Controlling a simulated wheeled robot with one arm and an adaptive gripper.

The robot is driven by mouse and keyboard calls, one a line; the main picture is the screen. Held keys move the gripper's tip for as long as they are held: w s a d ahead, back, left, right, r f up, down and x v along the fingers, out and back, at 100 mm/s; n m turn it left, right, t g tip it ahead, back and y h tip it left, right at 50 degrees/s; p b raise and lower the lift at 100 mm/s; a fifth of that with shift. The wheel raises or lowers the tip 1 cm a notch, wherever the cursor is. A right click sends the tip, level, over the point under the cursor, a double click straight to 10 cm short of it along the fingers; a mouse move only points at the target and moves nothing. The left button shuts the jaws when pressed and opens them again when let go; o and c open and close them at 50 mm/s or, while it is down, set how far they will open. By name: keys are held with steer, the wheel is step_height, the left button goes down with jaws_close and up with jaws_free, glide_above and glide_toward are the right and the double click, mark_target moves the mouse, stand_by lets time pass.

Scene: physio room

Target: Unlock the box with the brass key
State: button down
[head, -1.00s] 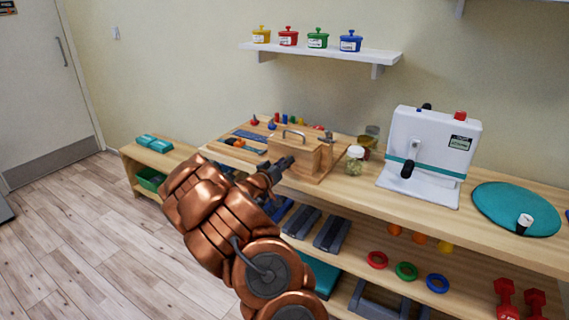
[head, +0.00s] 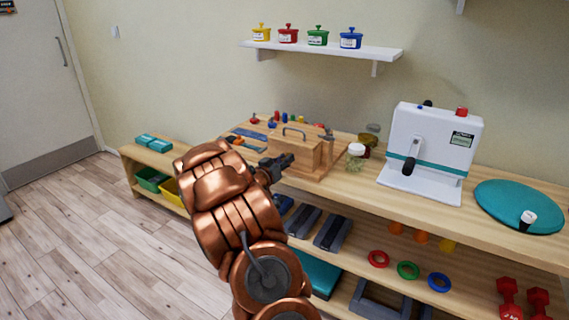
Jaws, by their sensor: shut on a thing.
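The wooden box (head: 312,153) with a metal handle on top stands on the wooden bench, left of the white device. My gripper (head: 284,163) is at the near left side of the box, close to its front face. My copper arm comes up from the bottom of the picture. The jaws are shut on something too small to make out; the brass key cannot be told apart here. The lock is also not visible, and I cannot tell whether the gripper touches the box.
A glass jar with a white lid (head: 355,157) stands right of the box. A white device (head: 430,150) and a teal disc (head: 518,206) are further right. Tools and coloured pegs (head: 290,118) lie behind and left of the box.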

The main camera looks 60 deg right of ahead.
steer(key=shift+w+m+b, duration=0.1)
steer(key=shift+m+b, duration=0.7)
steer(key=shift+m, duration=0.4)
steer(key=shift+r, duration=0.1)
steer(key=c, duration=0.9)
jaws_free()
steer(key=shift+s+a, duration=0.2)
steer(key=shift+a, duration=2.8)
steer(key=shift+s+a, duration=0.15)
steer(key=shift+a, duration=2.85)
